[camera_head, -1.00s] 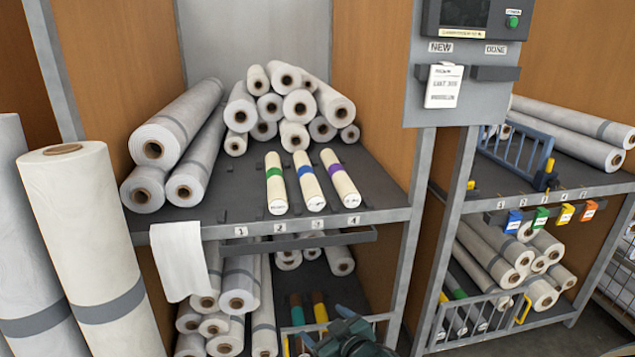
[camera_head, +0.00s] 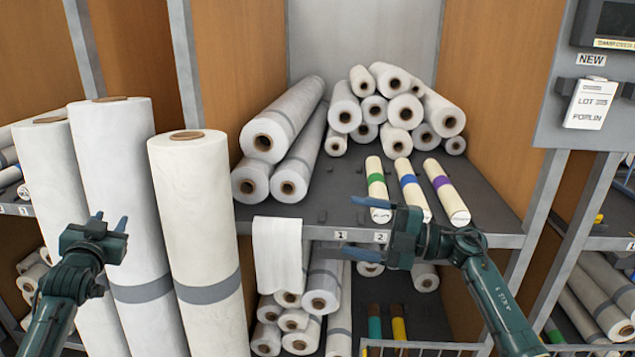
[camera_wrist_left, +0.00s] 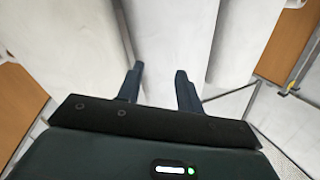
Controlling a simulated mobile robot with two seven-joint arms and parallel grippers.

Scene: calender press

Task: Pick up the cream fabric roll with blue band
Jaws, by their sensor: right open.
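The cream fabric roll with blue band (camera_head: 407,171) lies on the shelf in the head view, between a green-banded roll (camera_head: 374,172) and a purple-banded roll (camera_head: 436,171). My right gripper (camera_head: 348,236) is open and empty in front of the shelf's front edge, pointing left. Its body is close to the near ends of the green- and blue-banded rolls in the picture. My left gripper (camera_head: 110,221) is open and empty in front of tall white rolls. Its two spread fingers (camera_wrist_left: 160,85) also show in the left wrist view, with nothing between them.
Tall rolls (camera_head: 206,250) stand upright at the left. Large white rolls (camera_head: 283,120) and a stack of smaller ones (camera_head: 405,111) lie behind on the shelf. A white cloth (camera_head: 277,255) hangs over the shelf's front edge. A post and panel (camera_head: 590,110) stand at the right.

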